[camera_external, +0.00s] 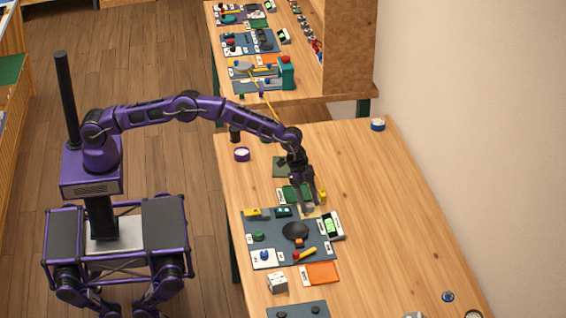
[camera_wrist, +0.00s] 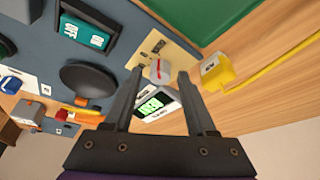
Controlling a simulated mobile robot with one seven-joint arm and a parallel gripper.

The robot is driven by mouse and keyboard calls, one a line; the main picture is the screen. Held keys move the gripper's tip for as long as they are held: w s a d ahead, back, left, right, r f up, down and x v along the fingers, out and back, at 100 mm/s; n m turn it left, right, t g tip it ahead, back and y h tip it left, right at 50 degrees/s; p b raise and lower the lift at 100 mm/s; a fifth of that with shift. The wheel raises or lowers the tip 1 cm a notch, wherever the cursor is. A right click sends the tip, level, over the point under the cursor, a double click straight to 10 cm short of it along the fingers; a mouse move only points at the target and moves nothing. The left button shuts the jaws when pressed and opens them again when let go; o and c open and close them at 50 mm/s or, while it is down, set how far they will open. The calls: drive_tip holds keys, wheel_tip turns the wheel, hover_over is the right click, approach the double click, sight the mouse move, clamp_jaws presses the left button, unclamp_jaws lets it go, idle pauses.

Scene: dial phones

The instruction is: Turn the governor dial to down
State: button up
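A small grey dial (camera_wrist: 159,71) with a red pointer line sits on a beige plate (camera_wrist: 177,48) at the edge of the blue-grey panel. I take it for the governor dial; no readable "down" marking shows. My gripper (camera_wrist: 159,78) is open, one finger on each side of the dial in the wrist view. Whether the fingers touch it, I cannot tell. In the external view my gripper (camera_external: 308,201) points down over the beige plate (camera_external: 314,212) and largely hides the dial.
Beside the dial are a device with a green screen (camera_external: 332,226), a yellow part (camera_wrist: 217,72) with a cable, a dark round knob (camera_external: 295,231) and an OFF/ON switch (camera_wrist: 83,32). The table's right side (camera_external: 385,200) is mostly clear.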

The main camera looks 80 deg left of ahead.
drive_tip(key=shift+r, duration=0.15)
drive_tip(key=p+v, duration=0.1)
drive_tip(key=v, duration=1.6)
